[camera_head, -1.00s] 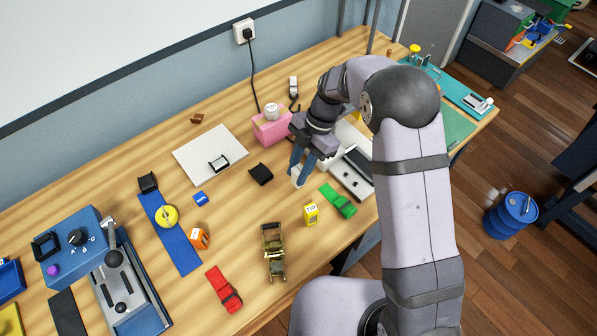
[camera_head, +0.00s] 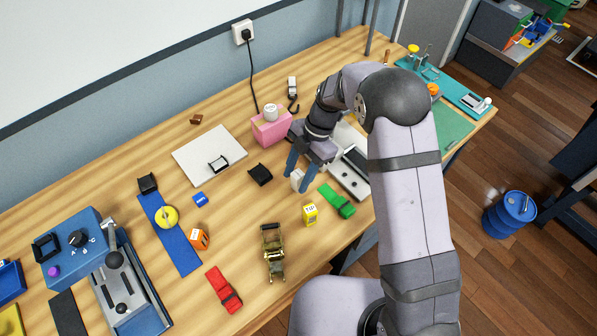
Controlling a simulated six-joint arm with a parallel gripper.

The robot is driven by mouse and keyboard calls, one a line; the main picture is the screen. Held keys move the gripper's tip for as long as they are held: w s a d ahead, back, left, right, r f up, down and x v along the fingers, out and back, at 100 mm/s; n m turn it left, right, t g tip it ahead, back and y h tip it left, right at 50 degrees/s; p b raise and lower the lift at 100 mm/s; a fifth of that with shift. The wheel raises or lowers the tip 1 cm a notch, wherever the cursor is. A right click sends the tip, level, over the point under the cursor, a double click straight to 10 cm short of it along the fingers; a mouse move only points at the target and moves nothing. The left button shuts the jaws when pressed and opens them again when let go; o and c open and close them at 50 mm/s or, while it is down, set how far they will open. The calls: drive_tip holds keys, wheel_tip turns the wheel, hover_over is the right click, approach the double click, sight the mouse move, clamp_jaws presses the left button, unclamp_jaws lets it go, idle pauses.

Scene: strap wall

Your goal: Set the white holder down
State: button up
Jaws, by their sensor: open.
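The white holder (camera_head: 298,179) stands on the wooden table, between the black clip and the green strap piece. My gripper (camera_head: 298,172) is open, with its two blue fingers spread just above and around the white holder. Whether a finger touches the holder is too small to tell. The holder's far side is partly hidden by the fingers.
A black clip (camera_head: 260,174) lies left of the holder. A green strap piece (camera_head: 338,201) and a yellow box (camera_head: 310,214) are close on the right and front. A pink box (camera_head: 270,128) stands behind. A brass ratchet (camera_head: 273,253) lies in front.

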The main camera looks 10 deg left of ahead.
drive_tip(key=shift+r, duration=0.1)
drive_tip(key=b+v, duration=0.4)
drive_tip(key=v, duration=0.8)
drive_tip(key=s+d+f+m+t+h, duration=0.1)
drive_tip(key=s+d+f+m, duration=0.1)
drive_tip(key=s+d+m, duration=0.6)
drive_tip(key=s+d+f+m+t+h, duration=0.2)
drive_tip(key=s+d+m, duration=0.7)
drive_tip(key=m, duration=1)
drive_tip(key=s+f, duration=0.1)
drive_tip(key=s, duration=0.1)
drive_tip(key=shift+s+d+f, duration=0.15)
drive_tip(key=shift+s+f, duration=0.15)
drive_tip(key=shift+s, duration=0.1)
